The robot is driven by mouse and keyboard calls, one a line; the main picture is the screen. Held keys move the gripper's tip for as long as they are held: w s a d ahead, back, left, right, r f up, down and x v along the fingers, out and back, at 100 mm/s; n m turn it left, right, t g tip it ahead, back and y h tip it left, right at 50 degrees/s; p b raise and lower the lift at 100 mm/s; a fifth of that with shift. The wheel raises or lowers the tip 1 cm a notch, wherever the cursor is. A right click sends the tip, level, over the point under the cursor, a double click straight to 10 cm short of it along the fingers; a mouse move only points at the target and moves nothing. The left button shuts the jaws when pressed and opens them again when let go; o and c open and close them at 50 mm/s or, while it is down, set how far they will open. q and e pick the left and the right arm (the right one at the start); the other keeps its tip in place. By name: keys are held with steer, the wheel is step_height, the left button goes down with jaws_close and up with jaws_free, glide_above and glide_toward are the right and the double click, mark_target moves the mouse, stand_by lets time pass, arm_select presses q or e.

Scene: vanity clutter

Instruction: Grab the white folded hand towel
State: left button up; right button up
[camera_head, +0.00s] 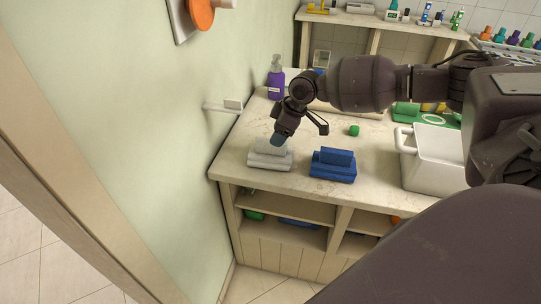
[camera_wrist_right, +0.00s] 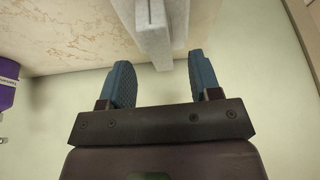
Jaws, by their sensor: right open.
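The white folded hand towel (camera_head: 264,160) lies at the left front of the counter, next to a blue folded towel (camera_head: 333,166). My right gripper (camera_head: 279,139) is just above the white towel, pointing down, and partly covers it. In the right wrist view the gripper (camera_wrist_right: 162,75) is open, with its two blue fingertips apart. The white towel (camera_wrist_right: 155,35) shows ahead of the gap between them, and nothing is gripped. Whether a finger touches it I cannot tell. My left gripper is not in view.
A purple bottle (camera_head: 276,82) stands behind my right gripper; the wall is close on the left. A white basket (camera_head: 432,158) stands on the counter at the right. A small green block (camera_head: 353,130) lies behind the blue towel. Shelves are under the counter.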

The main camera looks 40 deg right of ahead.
mark_target(271, 151)
steer(key=shift+w+b+x, duration=0.2)
steer(key=shift+b+x, duration=0.2)
steer(key=shift+x, duration=2.3)
steer(key=shift+r, duration=0.15)
